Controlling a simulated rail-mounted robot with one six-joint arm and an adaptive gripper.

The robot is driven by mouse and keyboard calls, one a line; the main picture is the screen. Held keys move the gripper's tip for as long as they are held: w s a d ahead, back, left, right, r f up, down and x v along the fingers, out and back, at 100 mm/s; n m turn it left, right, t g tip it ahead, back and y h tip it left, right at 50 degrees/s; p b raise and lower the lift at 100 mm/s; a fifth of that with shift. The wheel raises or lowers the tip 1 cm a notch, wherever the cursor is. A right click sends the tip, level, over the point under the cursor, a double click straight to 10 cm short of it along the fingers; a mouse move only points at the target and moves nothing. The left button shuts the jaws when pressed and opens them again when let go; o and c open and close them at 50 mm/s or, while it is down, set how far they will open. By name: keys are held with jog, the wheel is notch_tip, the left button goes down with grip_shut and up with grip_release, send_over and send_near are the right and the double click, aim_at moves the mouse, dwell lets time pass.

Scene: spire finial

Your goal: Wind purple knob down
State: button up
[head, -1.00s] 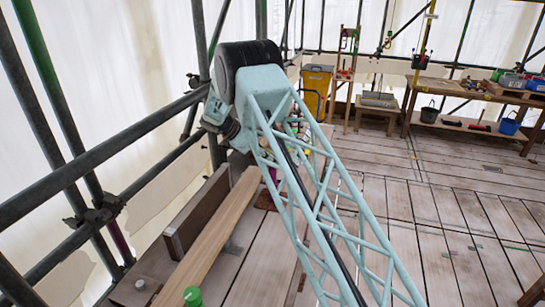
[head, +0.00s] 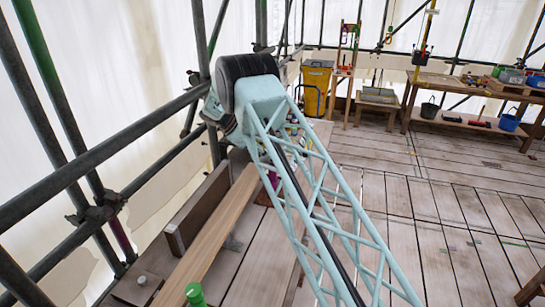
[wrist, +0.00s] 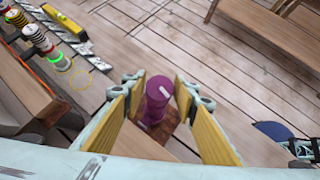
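The purple knob (wrist: 157,97) is a short upright cylinder with a white mark on its top, in the middle of the wrist view. It stands on a reddish-brown plate (wrist: 166,128). My gripper (wrist: 160,86) is open, with one yellow-padded finger on each side of the knob. The fingers look close to the knob, but I cannot tell whether either touches it. In the head view only a bit of the purple knob (head: 272,181) shows behind my arm, and my gripper is hidden there.
In the wrist view, a rail with striped cylinders (wrist: 38,38) and a yellow block (wrist: 63,22) lie at upper left. A dark blue disc (wrist: 273,133) is at right.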

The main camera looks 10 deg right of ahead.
jog(key=shift+o, duration=1.4)
jog(key=shift+r, duration=0.1)
jog(key=v, duration=1.2)
